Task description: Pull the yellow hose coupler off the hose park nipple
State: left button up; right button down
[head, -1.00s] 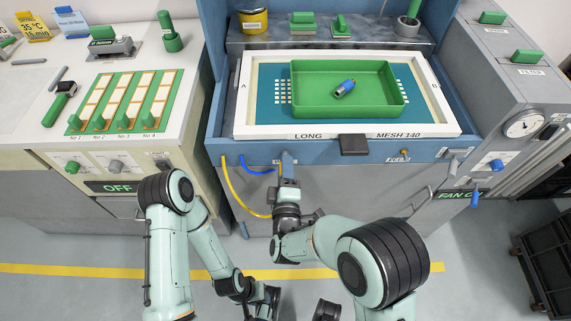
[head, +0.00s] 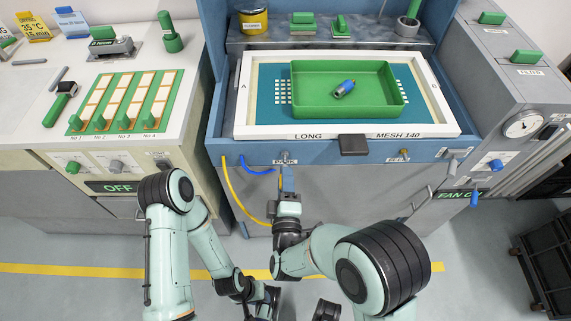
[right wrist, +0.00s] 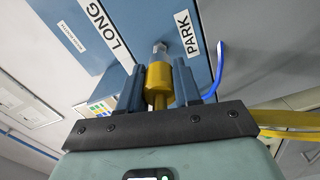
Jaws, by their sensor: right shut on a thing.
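The yellow hose coupler (right wrist: 158,75) sits between the two dark blue-grey fingers of my right gripper (right wrist: 159,82), which is shut on it. Just beyond its mouth, in line with it, is the metal park nipple (right wrist: 159,48) on the blue panel by the PARK label (right wrist: 187,33). I cannot tell if their tips still touch. In the head view my right gripper (head: 287,178) is below the panel, and the nipple (head: 286,154) shows above its fingertips. The coupler is hidden there.
A yellow hose (head: 232,195) and a blue hose (head: 257,171) hang left of my right gripper. A brass fitting (head: 404,152) by another label is farther right on the panel. A black handle (head: 353,145) sticks out from the screen frame.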

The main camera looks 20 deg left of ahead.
dwell(0.3)
jog(key=shift+s+d+r+p, duration=0.2)
jog(key=shift+s+r+p, duration=0.25)
jog(key=shift+s, duration=0.2)
jog(key=shift+s+d+r+p, duration=0.2)
jog(key=shift+s+r+p, duration=0.1)
jog(key=shift+s+r, duration=0.35)
jog(key=shift+s+d+r+p, duration=0.2)
jog(key=shift+s+r+p, duration=0.25)
jog(key=shift+s, duration=0.25)
